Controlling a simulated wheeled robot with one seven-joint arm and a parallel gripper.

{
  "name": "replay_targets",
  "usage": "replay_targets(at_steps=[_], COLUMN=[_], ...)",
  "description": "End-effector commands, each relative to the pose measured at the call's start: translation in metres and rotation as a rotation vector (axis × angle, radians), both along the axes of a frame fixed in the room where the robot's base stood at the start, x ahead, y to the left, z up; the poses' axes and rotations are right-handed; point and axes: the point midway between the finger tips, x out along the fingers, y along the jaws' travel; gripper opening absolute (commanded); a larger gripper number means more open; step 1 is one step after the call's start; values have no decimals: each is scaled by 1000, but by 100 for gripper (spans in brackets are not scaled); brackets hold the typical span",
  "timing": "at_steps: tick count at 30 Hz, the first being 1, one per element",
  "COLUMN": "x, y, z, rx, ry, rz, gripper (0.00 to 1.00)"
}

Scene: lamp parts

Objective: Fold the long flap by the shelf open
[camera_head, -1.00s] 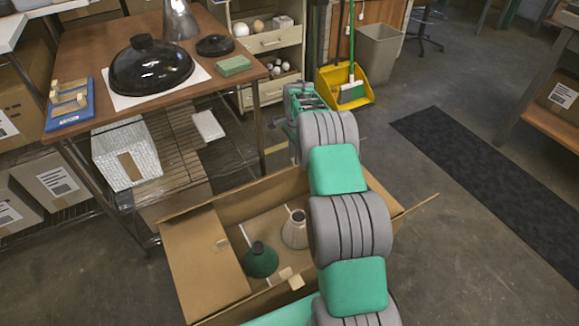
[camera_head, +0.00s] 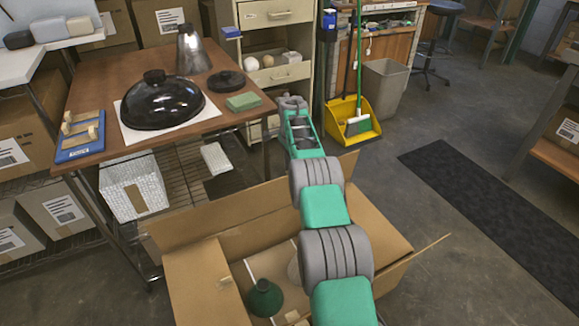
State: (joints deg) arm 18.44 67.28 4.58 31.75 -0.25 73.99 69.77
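An open cardboard box (camera_head: 385,240) stands on the floor at bottom centre. Its long flap on the table side (camera_head: 220,208) shows as a raised band along the far edge; its exact angle is hard to tell. The left flap (camera_head: 200,285) is a broad flat panel. A thin flap edge (camera_head: 430,248) sticks out at the right. My arm crosses over the box and ends in green and grey links beyond its far edge. A green lampshade (camera_head: 264,298) sits inside the box, with a pale shade (camera_head: 293,270) partly behind my arm.
A brown table (camera_head: 100,95) with a black dome (camera_head: 160,100) stands behind the box at left, with a wire rack below. A drawer cabinet (camera_head: 270,45) and yellow dustpan (camera_head: 355,118) are farther back.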

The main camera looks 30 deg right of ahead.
Motion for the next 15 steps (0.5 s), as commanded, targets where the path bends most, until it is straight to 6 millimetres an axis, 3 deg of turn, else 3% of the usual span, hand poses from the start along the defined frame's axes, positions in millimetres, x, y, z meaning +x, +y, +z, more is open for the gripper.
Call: replay_targets(at_steps=[1,8,9,11,15], x=[-16,-16,-16,-17,-17], y=[-1,-3,-3,-3,-4], z=[-36,-36,-36,-36,-36], rx=[16,15,15,15,15], ry=[51,51,51,51,51], rz=[-13,-18,-19,-20,-21], gripper=[0,0,21,26,26])
